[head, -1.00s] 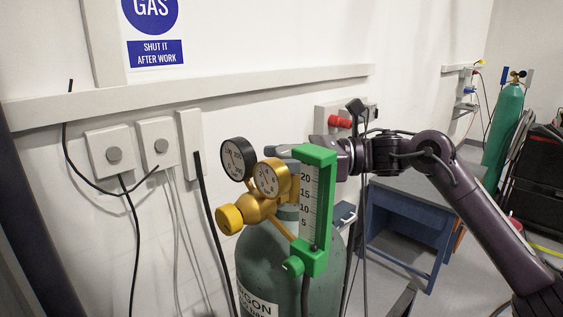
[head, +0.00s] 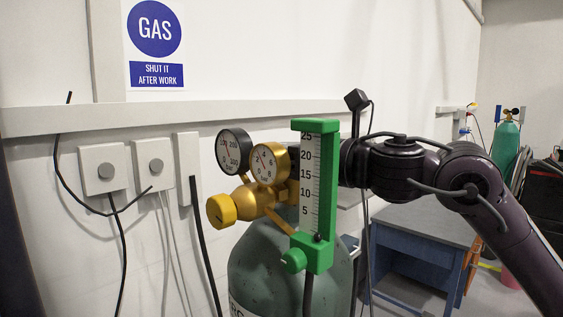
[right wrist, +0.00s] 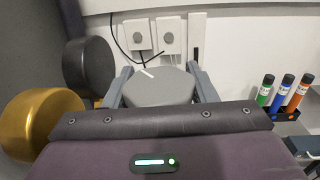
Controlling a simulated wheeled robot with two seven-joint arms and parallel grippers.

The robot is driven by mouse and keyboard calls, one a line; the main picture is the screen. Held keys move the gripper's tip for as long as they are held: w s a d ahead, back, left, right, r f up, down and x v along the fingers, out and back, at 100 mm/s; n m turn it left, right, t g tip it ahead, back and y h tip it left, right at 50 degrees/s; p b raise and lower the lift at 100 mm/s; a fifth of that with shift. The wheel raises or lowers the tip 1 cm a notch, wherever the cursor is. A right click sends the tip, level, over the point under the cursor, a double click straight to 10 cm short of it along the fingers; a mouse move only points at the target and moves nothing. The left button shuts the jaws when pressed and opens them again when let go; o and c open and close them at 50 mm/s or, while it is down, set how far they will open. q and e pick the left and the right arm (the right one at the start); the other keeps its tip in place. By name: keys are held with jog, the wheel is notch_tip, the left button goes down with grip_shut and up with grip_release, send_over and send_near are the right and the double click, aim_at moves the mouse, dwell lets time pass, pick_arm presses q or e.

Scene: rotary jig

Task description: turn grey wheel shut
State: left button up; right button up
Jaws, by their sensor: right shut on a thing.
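The grey wheel (right wrist: 158,88) shows in the right wrist view, between the two fingers of my right gripper (right wrist: 160,84). The fingers are shut on its sides. A short white mark lies near its far edge. In the head view my right arm comes in from the right, and its gripper and the wheel are hidden behind the brass regulator (head: 258,203) and the green flow meter (head: 316,250). These sit on top of the green gas cylinder (head: 262,265). My left gripper is in neither view.
Two round gauges (head: 233,151) and a yellow knob (head: 221,210) stand close to the gripper. Wall boxes with cables (head: 103,171) are behind. A blue bench (head: 415,250) stands at right. Several coloured tubes (right wrist: 284,92) show in the wrist view.

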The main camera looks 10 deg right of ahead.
jog(key=shift+d+r+m+t+h, duration=0.15)
jog(key=shift+m+t+h, duration=0.5)
jog(key=shift+h, duration=0.25)
jog(key=shift+w+m, duration=0.1)
jog(key=shift+m, duration=0.15)
jog(key=o, duration=0.6)
jog(key=shift+o, duration=0.5)
notch_tip(320, 180, up, 20)
jog(key=shift+b, duration=0.3)
